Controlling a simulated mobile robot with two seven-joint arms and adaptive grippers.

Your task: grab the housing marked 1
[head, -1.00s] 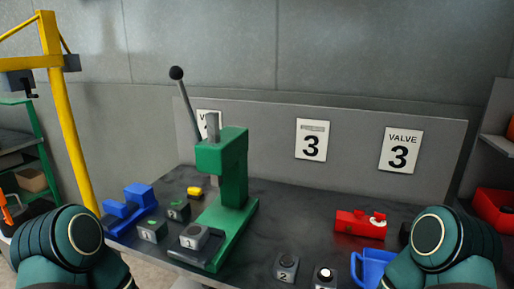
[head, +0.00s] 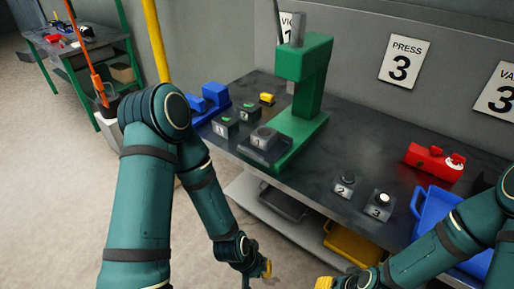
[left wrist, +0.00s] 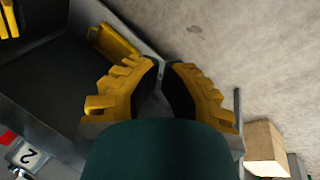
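A dark block marked 1 with a green top (head: 226,125) stands on the left of the bench in the head view. Another dark block marked 1, with a round grey top (head: 264,138), sits on the base of the green press (head: 305,85). My left gripper (head: 258,270) is low at the bottom of the head view, in front of the bench and well apart from both blocks. My right gripper (head: 323,283) barely shows at the bottom edge.
A similar green-topped block (head: 249,115), a yellow piece (head: 267,98) and a blue fixture (head: 209,100) stand nearby. Blocks marked 2 (head: 344,186) and 3 (head: 378,206), a red fixture (head: 434,162) and a blue tray (head: 425,208) are farther right. A lower shelf (head: 240,190) holds bins.

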